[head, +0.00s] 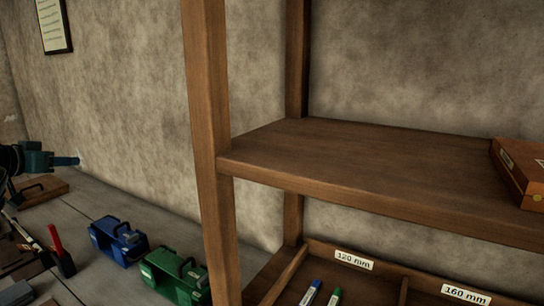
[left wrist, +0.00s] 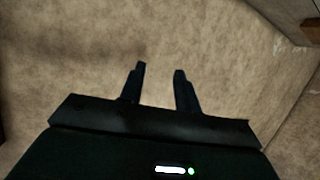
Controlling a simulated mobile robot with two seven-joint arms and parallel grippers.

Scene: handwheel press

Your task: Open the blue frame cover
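The blue frame (head: 118,242) sits on the grey bench at the lower left of the head view. It is a small blue box-like body with a dark handle on top and a pale label. Whether its cover is open or shut is too small to tell. My left gripper (head: 72,160) is at the left edge of the head view, above the bench, apart from the blue frame and farther back. In the left wrist view its two fingers (left wrist: 159,75) stand apart with only wall beyond them. My right gripper is not in view.
A green frame (head: 175,275) stands just right of the blue one. A red-handled tool (head: 60,250) is to its left. A wooden shelf (head: 370,165) with a post (head: 208,130) rises on the right. The bench (head: 150,215) is bare behind the frames.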

